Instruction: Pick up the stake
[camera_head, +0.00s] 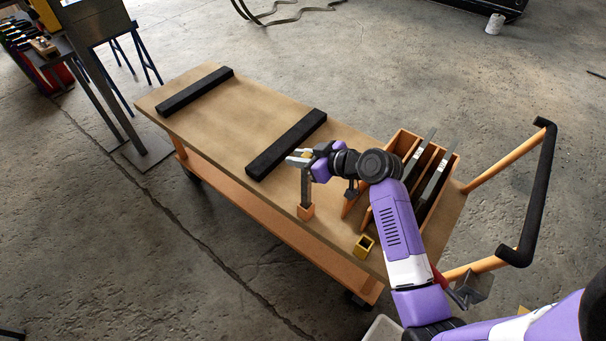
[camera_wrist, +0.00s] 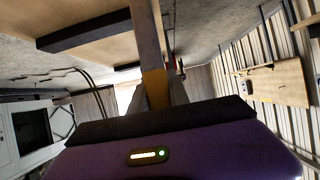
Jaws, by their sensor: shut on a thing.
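The stake (camera_head: 306,186) is a narrow grey-brown bar standing upright near the front edge of the wooden cart top. Its lower end meets a small orange block (camera_head: 305,212); I cannot tell whether it sits inside the block or just above it. My gripper (camera_head: 299,157) reaches in from the right and is shut on the stake near its upper end. In the wrist view the stake (camera_wrist: 149,45) runs up from between the fingers, with a yellowish part (camera_wrist: 156,92) at the grip. The fingers hide some of the gripped end.
Two black bars (camera_head: 287,144) (camera_head: 195,91) lie across the cart top (camera_head: 225,125). A small yellow open square holder (camera_head: 364,246) sits near the front edge. A wooden rack (camera_head: 405,143) with upright dark panels stands at the right, by the cart's black handle (camera_head: 540,195).

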